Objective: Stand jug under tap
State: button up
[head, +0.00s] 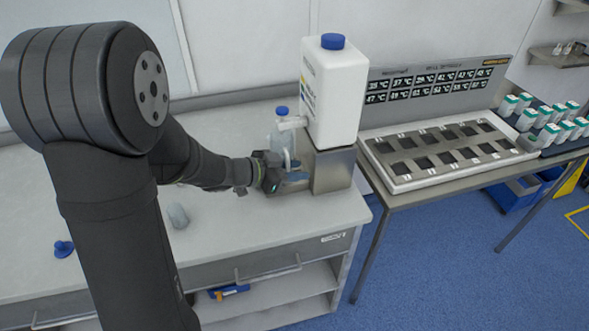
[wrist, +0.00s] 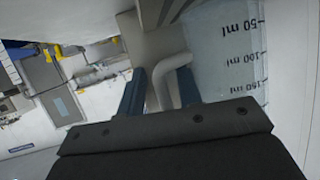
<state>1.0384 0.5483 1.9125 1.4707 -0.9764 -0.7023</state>
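The clear jug (head: 275,143) with a pale handle (head: 287,158) is at the left of the metal stand, close to the white tap (head: 292,123) of the big container. In the wrist view, the jug's wall (wrist: 222,55) shows ml markings at the right. My gripper (head: 282,180) is low at the jug's handle. In the wrist view, my gripper's blue fingers (wrist: 162,88) stand apart on either side of the curved handle (wrist: 163,82), with a narrow gap showing beside it. The jug's base is partly hidden by my gripper.
The white container (head: 335,95) with a blue cap stands on a metal block (head: 333,170). A grey object (head: 178,216) and a blue stopper-like piece (head: 64,248) lie on the bench (head: 235,225). A slotted tray (head: 440,155) is on the table to the right.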

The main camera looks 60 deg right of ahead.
jog(key=shift+r, duration=0.2)
jog(key=v, duration=1.2)
jog(key=shift+s, duration=0.1)
jog(key=x, duration=1.2)
jog(key=shift+f, duration=0.15)
jog(key=shift+r, duration=0.8)
